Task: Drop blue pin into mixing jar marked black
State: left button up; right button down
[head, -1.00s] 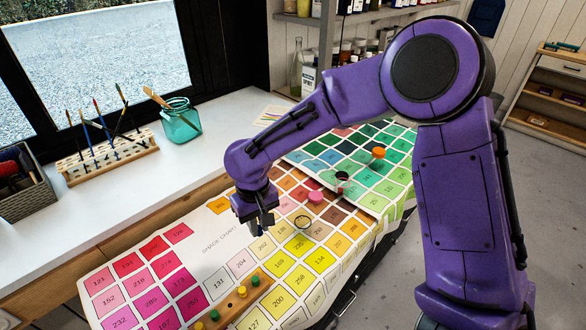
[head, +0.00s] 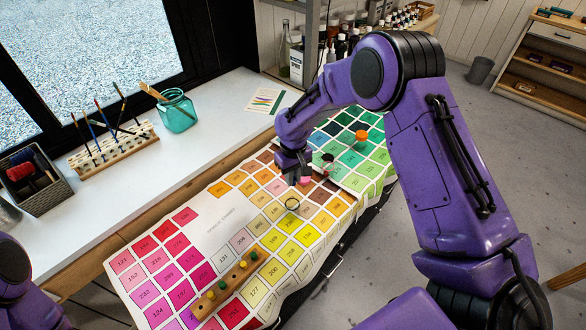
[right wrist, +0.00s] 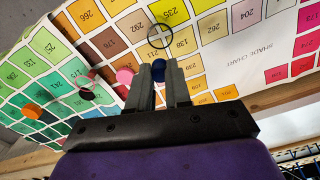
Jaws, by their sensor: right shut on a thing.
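My right gripper (head: 294,178) is above the shade chart, next to a pink round piece (head: 305,181). In the right wrist view its fingers (right wrist: 159,70) are shut on the blue pin (right wrist: 158,71). The pin is hard to make out in the head view. A small black piece (head: 327,157) lies beyond the pink one; the right wrist view shows this black piece (right wrist: 87,94) beside a thin clear ring, perhaps the jar's rim (right wrist: 83,79). Another clear round rim (head: 292,204) is on the chart in front of the gripper. My left gripper is out of view.
A wooden peg bar (head: 208,303) with yellow and green pins lies on the chart (head: 205,228). An orange round piece (head: 361,136) stands on the green swatches. A brush rack (head: 112,150) and teal jar (head: 177,112) stand on the white counter (head: 225,122).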

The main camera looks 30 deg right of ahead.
jog(key=shift+w+a+f, duration=0.1)
jog(key=shift+w+f, duration=0.05)
jog(key=shift+f, duration=0.6)
jog(key=shift+f+b, duration=0.55)
jog(key=shift+f, duration=1)
jog(key=shift+f+b, duration=2)
jog(key=shift+f, duration=0.05)
jog(key=shift+f, duration=0.2)
jog(key=c, duration=1)
grip_release()
jog(key=shift+r, duration=0.1)
